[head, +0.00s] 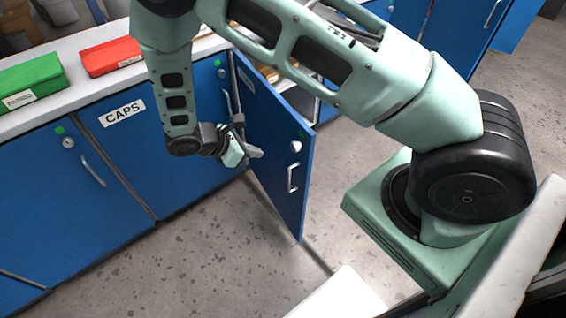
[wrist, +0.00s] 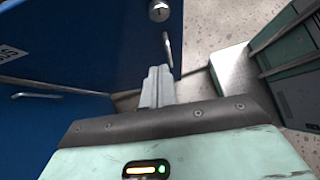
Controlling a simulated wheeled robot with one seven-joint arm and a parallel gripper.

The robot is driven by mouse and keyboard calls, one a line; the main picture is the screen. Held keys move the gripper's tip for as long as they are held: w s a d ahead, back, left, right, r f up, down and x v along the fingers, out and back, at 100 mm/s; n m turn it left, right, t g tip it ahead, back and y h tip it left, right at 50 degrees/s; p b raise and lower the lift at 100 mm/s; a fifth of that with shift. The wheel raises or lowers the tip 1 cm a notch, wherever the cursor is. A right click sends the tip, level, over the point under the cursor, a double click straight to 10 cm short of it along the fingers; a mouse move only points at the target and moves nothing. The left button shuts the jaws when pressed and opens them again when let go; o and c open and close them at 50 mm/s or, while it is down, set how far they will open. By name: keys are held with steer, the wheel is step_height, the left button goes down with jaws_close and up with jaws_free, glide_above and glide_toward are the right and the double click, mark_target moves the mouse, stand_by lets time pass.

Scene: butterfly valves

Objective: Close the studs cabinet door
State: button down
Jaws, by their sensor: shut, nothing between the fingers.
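A blue cabinet door (head: 275,140) stands swung open, out from the row of cabinets, its outer face towards my gripper. It has a round lock (head: 296,146) and a metal handle (head: 293,178) near its free edge. A white label (head: 245,79) on it is too oblique to read. My gripper (head: 257,153) is shut and empty, beside the outer face and left of the handle. In the wrist view its closed fingers (wrist: 157,84) point along the door (wrist: 95,40), near the handle (wrist: 167,46). I cannot tell whether they touch it.
A shut blue cabinet labelled CAPS (head: 122,113) and another shut cabinet (head: 50,190) stand to the left. Green (head: 30,82) and red (head: 110,56) boxes lie on the pale worktop (head: 90,100). Speckled floor (head: 200,250) in front is clear.

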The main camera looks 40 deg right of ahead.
steer(key=p, duration=0.2)
glide_toward(297, 155)
step_height(297, 155, down, 3)
steer(key=shift+s+d+f+p, duration=0.1)
steer(key=shift+s+d+p, duration=0.1)
steer(key=shift+d, duration=0.5)
steer(key=shift+s+d+f+p, duration=0.1)
steer(key=shift+d+p, duration=0.05)
steer(key=shift+d, duration=0.6)
steer(key=shift+s+d+f+p, duration=0.15)
steer(key=shift+d+p, duration=0.05)
steer(key=shift+d, duration=0.5)
steer(key=shift+d, duration=0.1)
